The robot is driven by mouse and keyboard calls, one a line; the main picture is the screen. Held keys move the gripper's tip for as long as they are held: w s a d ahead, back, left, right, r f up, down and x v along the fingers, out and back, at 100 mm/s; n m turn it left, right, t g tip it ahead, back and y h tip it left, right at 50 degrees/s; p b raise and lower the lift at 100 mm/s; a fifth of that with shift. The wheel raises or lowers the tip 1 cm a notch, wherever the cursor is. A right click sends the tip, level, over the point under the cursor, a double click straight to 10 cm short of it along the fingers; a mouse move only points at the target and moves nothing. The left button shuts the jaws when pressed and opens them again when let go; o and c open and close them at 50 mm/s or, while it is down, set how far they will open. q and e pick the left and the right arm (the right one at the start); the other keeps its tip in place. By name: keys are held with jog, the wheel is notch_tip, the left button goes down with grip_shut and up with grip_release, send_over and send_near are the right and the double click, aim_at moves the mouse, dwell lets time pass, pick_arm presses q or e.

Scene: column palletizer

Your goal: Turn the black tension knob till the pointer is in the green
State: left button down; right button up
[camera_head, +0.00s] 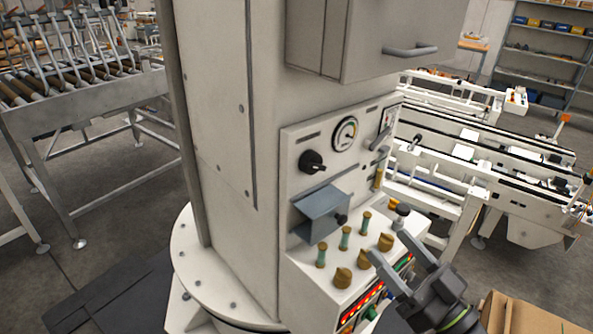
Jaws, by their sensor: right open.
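A large black knob (312,161) sits on the upright face of the white control panel, left of and below a round white gauge (345,133). A smaller black knob (341,219) is on the grey-blue box below. I cannot tell by labels which is the tension knob. The gauge's dark pointer is too small to read against a green zone. My right gripper (389,244) is at the panel's lower right, its two fingers apart and empty. It is over the sloped lower part, near a brass knob (386,242), well below the large black knob. My left gripper is out of view.
Several brass knobs and green-banded posts (345,238) stand on the sloped ledge. A dark-topped knob (402,209) is near my right fingers. A coloured red-to-green strip (361,304) lies below. A handled cabinet (390,45) overhangs above; a cardboard box (520,316) is lower right.

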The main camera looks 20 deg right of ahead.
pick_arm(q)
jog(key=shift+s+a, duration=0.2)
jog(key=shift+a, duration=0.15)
